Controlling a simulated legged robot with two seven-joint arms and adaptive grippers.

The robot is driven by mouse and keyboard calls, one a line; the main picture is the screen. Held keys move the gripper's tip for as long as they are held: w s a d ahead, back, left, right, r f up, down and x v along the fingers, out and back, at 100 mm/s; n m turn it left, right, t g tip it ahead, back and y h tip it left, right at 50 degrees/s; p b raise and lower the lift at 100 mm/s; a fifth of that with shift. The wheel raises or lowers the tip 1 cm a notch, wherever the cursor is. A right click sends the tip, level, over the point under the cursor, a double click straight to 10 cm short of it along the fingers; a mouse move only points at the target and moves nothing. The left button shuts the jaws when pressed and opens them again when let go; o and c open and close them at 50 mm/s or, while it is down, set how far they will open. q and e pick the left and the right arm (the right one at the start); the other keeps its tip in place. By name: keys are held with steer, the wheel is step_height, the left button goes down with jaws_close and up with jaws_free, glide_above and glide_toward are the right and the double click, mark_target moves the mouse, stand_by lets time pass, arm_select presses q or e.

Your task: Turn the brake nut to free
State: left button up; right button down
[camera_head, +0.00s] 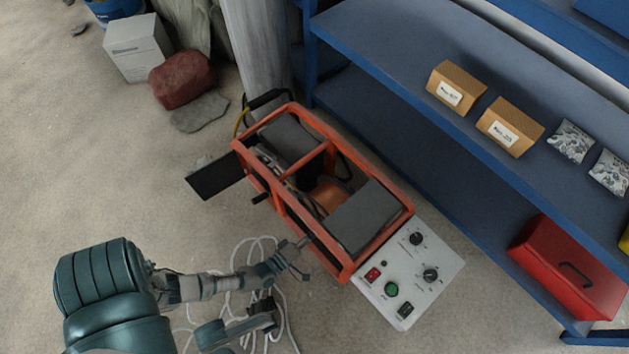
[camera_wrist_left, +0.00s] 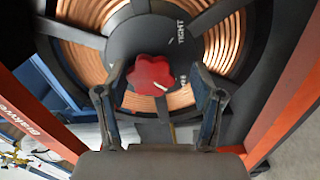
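The brake nut is a red lobed knob (camera_wrist_left: 149,74) on the dark hub (camera_wrist_left: 150,35) of a reel wound with copper-coloured wire (camera_wrist_left: 228,45), in the left wrist view. A white mark on the knob points to the lower right, towards lettering partly hidden by a finger; "TIGHT" is printed at the upper right. My left gripper (camera_wrist_left: 160,77) is open, with one finger on each side of the knob. The right finger stands apart from it; contact on the left is unclear. In the head view my left gripper (camera_head: 298,260) is at the orange-framed machine's (camera_head: 293,207) near side; the knob is hidden there. My right gripper is out of view.
A control panel (camera_head: 412,272) with knobs and buttons adjoins the machine's right end. White cable (camera_head: 258,247) lies on the floor below my arm. A blue shelf (camera_head: 400,65) with boxes and a red toolbox (camera_head: 570,268) stands behind. The left floor is mostly clear.

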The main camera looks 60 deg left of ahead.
arm_select(q)
steer(key=shift+w+r, duration=0.15)
steer(key=shift+r, duration=0.05)
steer(key=shift+w+a+r, duration=0.1)
stand_by(0.4)
